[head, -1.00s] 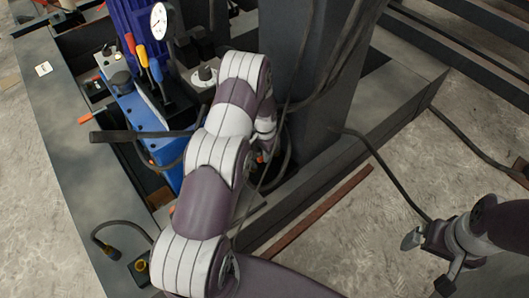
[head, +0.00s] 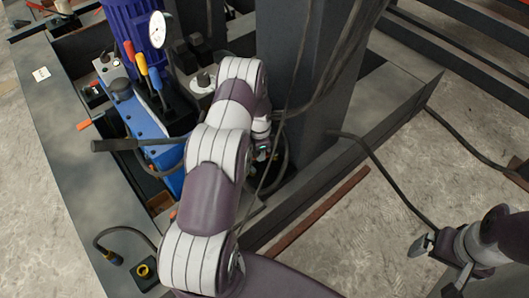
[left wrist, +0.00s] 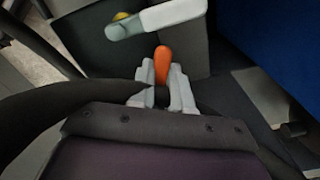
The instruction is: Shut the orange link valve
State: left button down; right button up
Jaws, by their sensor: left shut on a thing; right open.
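In the left wrist view an orange handle (left wrist: 162,66), which I take to be the link valve's, stands upright between the fingers of my left gripper (left wrist: 162,92). The fingers are shut on its lower part, and its rounded top shows beyond them. The valve body is hidden behind the fingers. In the head view my left arm reaches down beside the dark column, and its own links mostly hide the left gripper (head: 262,153). The held handle cannot be made out there. My right gripper (head: 434,266) is open and empty over the floor at the lower right.
A blue unit (head: 150,125) with coloured levers and a gauge (head: 158,29) stands left of my arm. A dark column (head: 305,80) and hanging cables are close on the right.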

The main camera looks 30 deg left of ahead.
pick_arm(q)
jog(key=m, duration=0.1)
jog(key=w+a+m, duration=0.1)
jog(key=m, duration=0.1)
jog(key=shift+w+m, duration=0.15)
jog(key=shift+m, duration=0.15)
jog(key=shift+w+a+m+b, duration=0.1)
jog(key=shift+w+m+b, duration=0.2)
jog(key=shift+m, duration=0.45)
jog(key=shift+w+a+m+b, duration=0.1)
jog(key=shift+w+m, duration=0.25)
jog(key=shift+m, duration=0.4)
jog(key=c, duration=1)
grip_release()
jog(key=shift+c, duration=0.2)
notch_tip(320, 180, up, 13)
jog(key=p, duration=0.4)
jog(key=shift+f, duration=0.15)
